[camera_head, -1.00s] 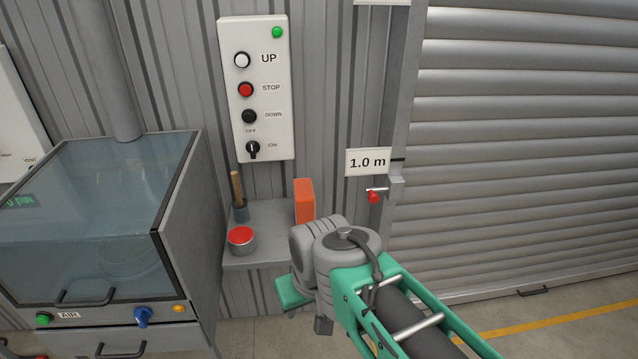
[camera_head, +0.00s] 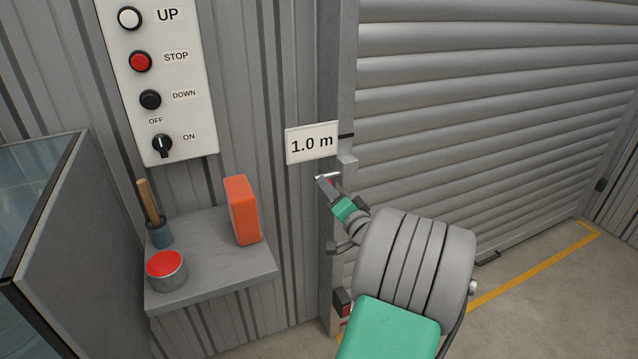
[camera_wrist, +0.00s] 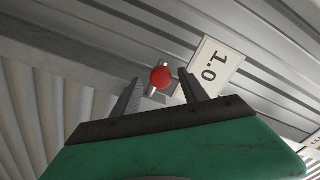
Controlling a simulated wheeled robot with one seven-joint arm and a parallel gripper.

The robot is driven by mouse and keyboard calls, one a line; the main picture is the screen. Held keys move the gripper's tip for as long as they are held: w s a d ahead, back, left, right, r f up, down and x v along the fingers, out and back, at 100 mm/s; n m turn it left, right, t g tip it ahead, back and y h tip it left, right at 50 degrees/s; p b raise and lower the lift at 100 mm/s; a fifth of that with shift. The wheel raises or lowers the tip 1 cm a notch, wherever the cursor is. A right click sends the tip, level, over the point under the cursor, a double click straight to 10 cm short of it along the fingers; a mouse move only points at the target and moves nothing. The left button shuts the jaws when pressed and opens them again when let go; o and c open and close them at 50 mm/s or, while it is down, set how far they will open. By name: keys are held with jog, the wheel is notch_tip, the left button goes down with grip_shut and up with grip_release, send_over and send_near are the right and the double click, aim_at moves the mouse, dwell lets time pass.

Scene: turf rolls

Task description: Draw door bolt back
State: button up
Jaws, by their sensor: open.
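The door bolt (camera_head: 326,177) is a silver rod on the door's side post, just below the 1.0 m sign; my gripper covers most of it in the head view. In the wrist view its round red knob (camera_wrist: 160,77) sits between the tips of my two fingers, with the silver rod beside it. My gripper (camera_wrist: 157,92) is open, one finger on each side of the knob, and a gap shows on both sides. In the head view my gripper (camera_head: 328,186) is at the bolt. The roller door (camera_head: 470,130) is down.
A shelf (camera_head: 210,265) at left holds an orange block (camera_head: 242,210), a red-topped tin (camera_head: 166,270) and a brush in a cup (camera_head: 158,232). A control panel (camera_head: 163,85) hangs above. The floor before the door is clear.

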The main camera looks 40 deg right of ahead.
jog(key=x, duration=0.5)
jog(key=shift+w, duration=0.4)
grip_shut()
dwell(0.9)
